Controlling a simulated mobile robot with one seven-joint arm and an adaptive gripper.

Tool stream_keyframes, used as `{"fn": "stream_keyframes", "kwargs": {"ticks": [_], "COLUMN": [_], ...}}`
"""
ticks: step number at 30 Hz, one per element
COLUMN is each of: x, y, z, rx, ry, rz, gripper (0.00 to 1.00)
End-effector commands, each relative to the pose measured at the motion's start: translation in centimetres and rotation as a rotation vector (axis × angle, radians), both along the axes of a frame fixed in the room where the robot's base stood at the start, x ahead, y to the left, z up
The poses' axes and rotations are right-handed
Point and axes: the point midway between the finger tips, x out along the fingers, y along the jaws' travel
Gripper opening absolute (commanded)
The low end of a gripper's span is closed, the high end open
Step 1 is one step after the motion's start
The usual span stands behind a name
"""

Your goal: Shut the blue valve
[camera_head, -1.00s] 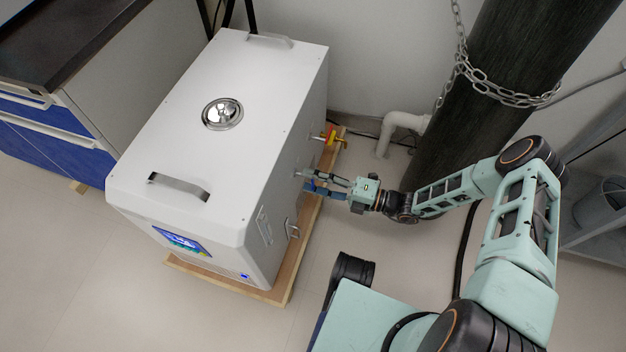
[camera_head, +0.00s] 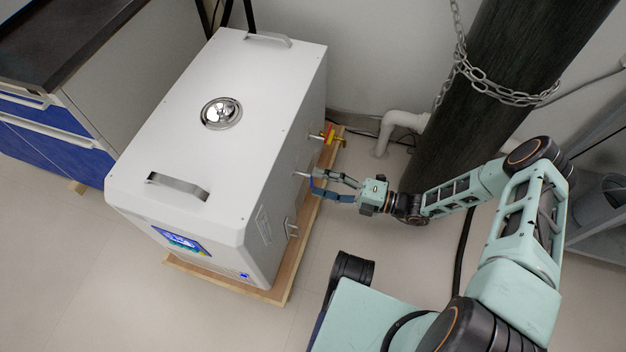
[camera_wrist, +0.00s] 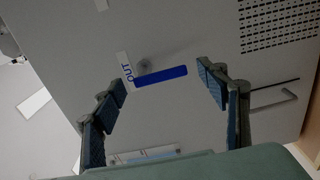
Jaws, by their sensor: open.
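The blue valve is a short bar handle on the right side of the white distiller (camera_head: 225,110). In the wrist view the blue handle (camera_wrist: 161,76) lies slanted, beside a white label reading OUT. In the head view the blue handle (camera_head: 312,184) is small and partly hidden by the fingers. My gripper (camera_head: 315,182) is open at the distiller's right side, its fingers pointing at the valve. In the wrist view the fingertips of my gripper (camera_wrist: 162,82) stand on either side of the handle, apart from it. I cannot tell the exact depth gap.
A red and yellow valve (camera_head: 330,133) sits further back on the same side. A metal handle (camera_head: 291,228) sticks out nearer the front. The distiller stands on a wooden base (camera_head: 298,262). A dark column (camera_head: 490,80) with a chain and a white pipe (camera_head: 392,130) are behind my arm.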

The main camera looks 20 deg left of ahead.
Motion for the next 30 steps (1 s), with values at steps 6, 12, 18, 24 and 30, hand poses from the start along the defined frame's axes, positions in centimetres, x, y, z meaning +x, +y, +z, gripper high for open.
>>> {"fn": "stream_keyframes", "kwargs": {"ticks": [6,12,18,24,30], "x": [0.6,1.0,1.0,1.0,1.0], "y": [-4.9,-8.1,-9.4,-9.4,-9.4], "z": [0.0,0.0,0.0,0.0,0.0], "rx": [-0.002,0.0,-0.001,0.0,0.0], "ry": [-0.001,-0.001,0.0,0.0,0.0], "rz": [-0.003,-0.002,0.0,0.0,0.0], "gripper": [0.67,0.67,0.67,0.67,0.67]}}
